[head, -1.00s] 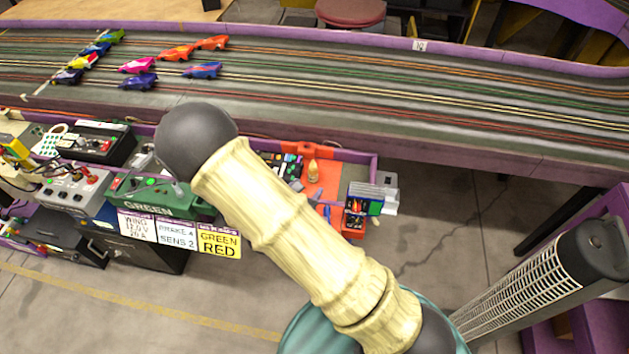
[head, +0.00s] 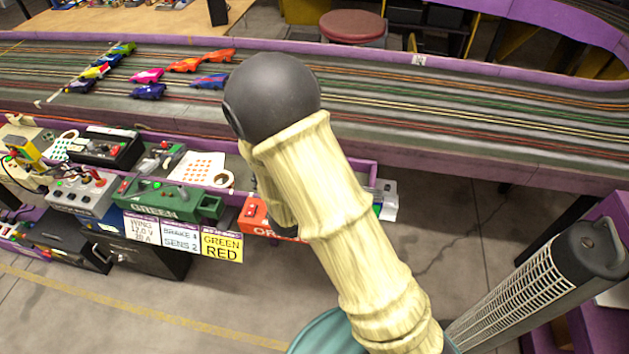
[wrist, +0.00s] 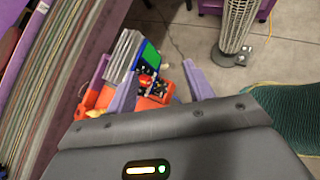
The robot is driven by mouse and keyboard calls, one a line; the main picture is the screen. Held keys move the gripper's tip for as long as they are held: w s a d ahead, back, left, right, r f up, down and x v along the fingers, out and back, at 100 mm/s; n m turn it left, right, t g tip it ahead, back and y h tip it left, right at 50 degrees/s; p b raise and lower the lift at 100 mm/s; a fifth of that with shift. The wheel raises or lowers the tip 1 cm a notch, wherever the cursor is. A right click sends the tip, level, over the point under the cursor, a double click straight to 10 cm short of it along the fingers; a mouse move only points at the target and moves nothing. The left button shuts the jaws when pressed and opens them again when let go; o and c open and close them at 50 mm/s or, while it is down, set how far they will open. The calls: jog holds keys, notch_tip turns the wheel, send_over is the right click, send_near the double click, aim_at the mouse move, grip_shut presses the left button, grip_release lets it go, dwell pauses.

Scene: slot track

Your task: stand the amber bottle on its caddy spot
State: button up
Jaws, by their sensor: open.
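I cannot make out the amber bottle in either view now; in the head view my arm covers the part of the bench where it showed earlier. In the wrist view an orange-red caddy or tray (wrist: 157,98) with small mixed items lies beyond and between my fingers; its spots are too small to tell apart. My gripper (wrist: 162,82) is open, its two lilac fingers apart, with nothing seen held between them. In the head view my gripper is hidden behind my arm.
A slatted grey rack with a green-and-blue box (wrist: 148,56) stands beside the caddy. A green controller (head: 155,197) and an orange controller (head: 256,217) sit along the bench edge. A tower fan (head: 545,285) stands right. Slot cars (head: 148,91) are on the track (head: 450,105).

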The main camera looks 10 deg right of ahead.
jog(key=s+r+m+g+y+b, duration=0.1)
jog(key=s+r+m+y, duration=0.3)
jog(key=m, duration=0.5)
jog(key=s+r+m+g+y+b, duration=0.1)
jog(key=s+r+m+y, duration=0.2)
jog(key=m+y, duration=0.45)
notch_tip(320, 180, down, 7)
jog(key=m+h+b, duration=0.1)
jog(key=m+b, duration=0.2)
jog(key=b, duration=0.5)
jog(key=shift+w+f, duration=0.15)
jog(key=shift+w, duration=0.05)
